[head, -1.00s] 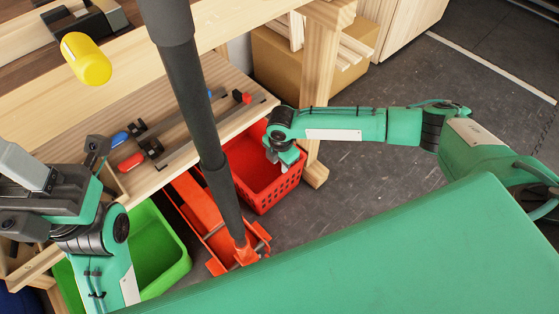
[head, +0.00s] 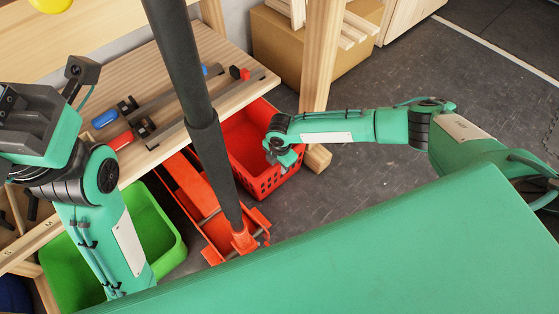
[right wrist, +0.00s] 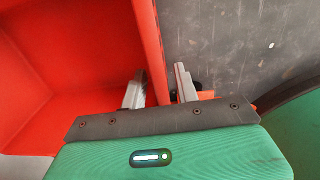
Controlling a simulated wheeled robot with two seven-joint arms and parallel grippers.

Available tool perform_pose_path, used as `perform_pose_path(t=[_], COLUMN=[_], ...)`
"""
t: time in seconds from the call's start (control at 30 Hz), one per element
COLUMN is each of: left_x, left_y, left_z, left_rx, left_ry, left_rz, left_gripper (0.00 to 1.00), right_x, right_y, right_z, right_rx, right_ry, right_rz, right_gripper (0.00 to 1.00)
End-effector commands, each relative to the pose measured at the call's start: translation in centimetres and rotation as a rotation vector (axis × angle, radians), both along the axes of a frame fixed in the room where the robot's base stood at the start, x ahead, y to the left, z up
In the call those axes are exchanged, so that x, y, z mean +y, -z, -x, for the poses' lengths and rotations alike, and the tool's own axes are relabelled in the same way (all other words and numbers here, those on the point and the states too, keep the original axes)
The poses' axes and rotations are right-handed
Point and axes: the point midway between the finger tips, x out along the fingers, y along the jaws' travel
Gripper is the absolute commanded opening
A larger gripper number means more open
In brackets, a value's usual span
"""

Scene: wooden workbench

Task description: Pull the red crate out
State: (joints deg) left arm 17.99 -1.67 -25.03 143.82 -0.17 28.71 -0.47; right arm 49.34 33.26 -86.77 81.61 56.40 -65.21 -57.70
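The red crate (head: 268,187) stands on the floor, partly under the lower shelf of the workbench. My right gripper (head: 281,160) is low at its right side wall. In the right wrist view the crate (right wrist: 85,45) fills the left side, and my right gripper (right wrist: 160,88) has one finger inside and one outside the wall. The fingers are apart with the wall between them, and a gap shows beside the outer finger. My left gripper (head: 30,115) is at the left edge above the green crate; its fingertips cannot be made out.
An orange-red floor jack (head: 205,205) with a dark upright handle (head: 190,90) stands just left of the red crate. A green crate (head: 165,235) is further left. A wooden bench leg (head: 322,60) rises behind the red crate. The dark floor (head: 390,170) to the right is clear.

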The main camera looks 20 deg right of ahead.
Motion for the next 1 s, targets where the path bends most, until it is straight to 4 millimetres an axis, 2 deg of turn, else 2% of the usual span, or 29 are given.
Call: perform_pose_path(t=[0.1,0.43,0.47,0.6,1.0], left_x=[0.1,0.13,0.14,0.15,0.15], left_y=[-0.04,-0.21,-0.21,-0.2,-0.19], left_z=[0.08,0.08,0.08,0.09,0.09], left_rx=[-0.007,-0.008,-0.008,-0.008,-0.008], left_ry=[0.001,0.002,0.002,0.002,0.002], left_rz=[0.006,0.009,0.009,0.01,0.01], left_gripper=[0.36,0.36,0.36,0.36,0.36], right_x=[-0.02,-0.01,-0.01,-0.01,-0.03], right_y=[0.83,0.91,0.91,0.91,0.91], right_z=[-0.04,-0.04,-0.04,-0.04,-0.03], right_rx=[0.0,0.0,0.0,0.0,0.0], right_ry=[0.0,0.0,0.0,0.0,0.0], right_rz=[0.0,0.0,0.0,0.0,0.0], right_gripper=[0.31,0.31,0.27,0.0,0.0])
